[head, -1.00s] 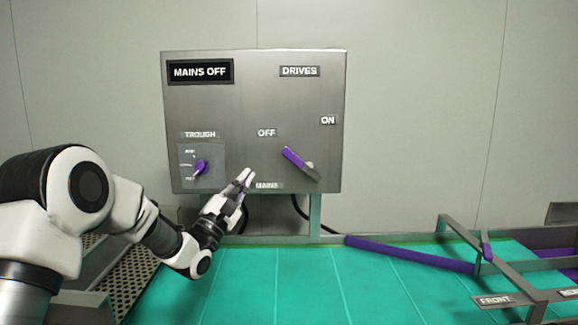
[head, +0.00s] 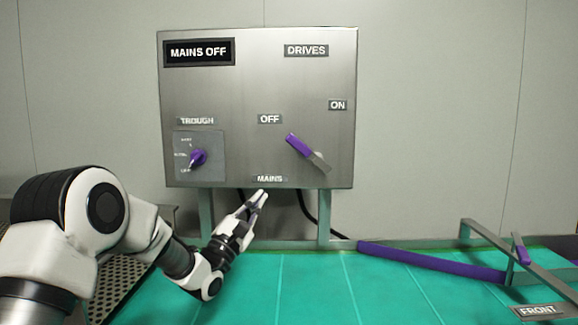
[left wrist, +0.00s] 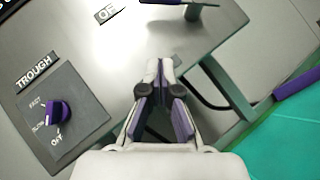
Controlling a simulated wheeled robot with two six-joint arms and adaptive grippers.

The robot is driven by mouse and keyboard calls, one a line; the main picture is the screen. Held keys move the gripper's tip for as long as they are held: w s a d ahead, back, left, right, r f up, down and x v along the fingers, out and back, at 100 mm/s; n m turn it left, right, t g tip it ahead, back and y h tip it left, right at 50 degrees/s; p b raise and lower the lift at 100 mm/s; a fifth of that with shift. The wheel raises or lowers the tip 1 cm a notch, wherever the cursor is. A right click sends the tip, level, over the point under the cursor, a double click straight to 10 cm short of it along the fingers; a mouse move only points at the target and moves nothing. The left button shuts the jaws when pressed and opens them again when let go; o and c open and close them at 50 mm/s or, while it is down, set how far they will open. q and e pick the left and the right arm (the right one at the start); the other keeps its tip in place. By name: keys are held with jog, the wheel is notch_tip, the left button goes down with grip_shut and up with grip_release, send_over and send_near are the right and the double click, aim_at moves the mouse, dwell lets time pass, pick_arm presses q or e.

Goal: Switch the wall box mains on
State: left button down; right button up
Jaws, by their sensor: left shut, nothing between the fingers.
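The grey wall box (head: 240,90) shows a display reading MAINS OFF (head: 199,52). Its mains lever (head: 306,150) has a purple grip and points up and left toward the OFF label (head: 270,119). The ON label (head: 338,105) is to the upper right. My left gripper (head: 262,194) is shut and empty, just under the MAINS label, below and left of the lever and apart from it. In the left wrist view the fingers (left wrist: 160,66) are together, and part of the lever (left wrist: 185,4) shows at the top edge. My right gripper is not in view.
A purple trough knob (head: 198,158) is on the box's lower left. Dark cables (head: 306,213) and support posts (head: 324,218) are under the box. A teal belt (head: 330,290) lies in front, with a purple bar (head: 430,260) and a FRONT-labelled frame at right.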

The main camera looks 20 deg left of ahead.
aim_at(309, 154)
pick_arm(q)
jog(key=s+d+r+p+x, duration=0.1)
jog(key=p+x, duration=0.5)
jog(key=x, duration=0.6)
jog(key=shift+d+r+p, duration=0.3)
jog(key=shift+d+r, duration=0.25)
jog(key=shift+w+f, duration=0.1)
